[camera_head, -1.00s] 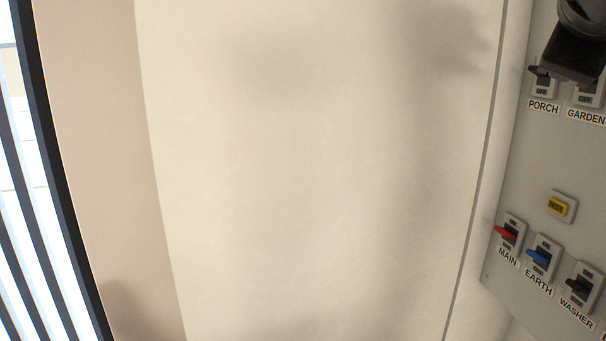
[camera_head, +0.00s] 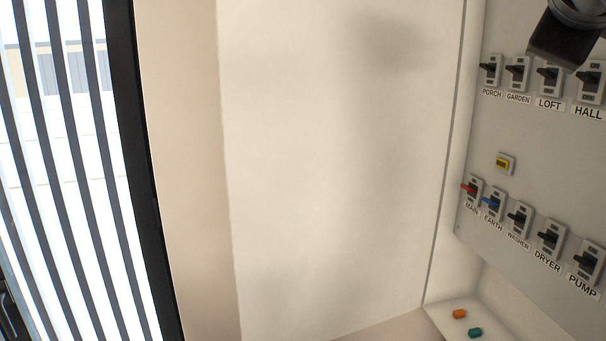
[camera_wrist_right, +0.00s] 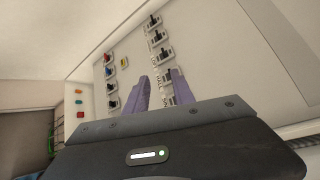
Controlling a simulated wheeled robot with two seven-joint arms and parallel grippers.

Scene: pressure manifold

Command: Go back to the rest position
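My right gripper (camera_wrist_right: 159,74) shows in the right wrist view with its two purple fingers apart and nothing between them. It faces the grey switch panel (camera_head: 535,130), and the fingertips overlap the nearer row of switches in the picture. I cannot tell the exact gap to the panel. In the head view a dark part of my arm shows at the top right corner, over the LOFT and HALL switches; no fingers are visible there. My left gripper is in neither view.
The panel has an upper row, PORCH to HALL, and a lower row with red MAIN (camera_head: 470,188) and blue EARTH (camera_head: 493,203). A yellow unit (camera_head: 504,163) sits between. Orange (camera_head: 459,314) and teal (camera_head: 475,333) buttons are below. A barred window (camera_head: 65,150) is at left.

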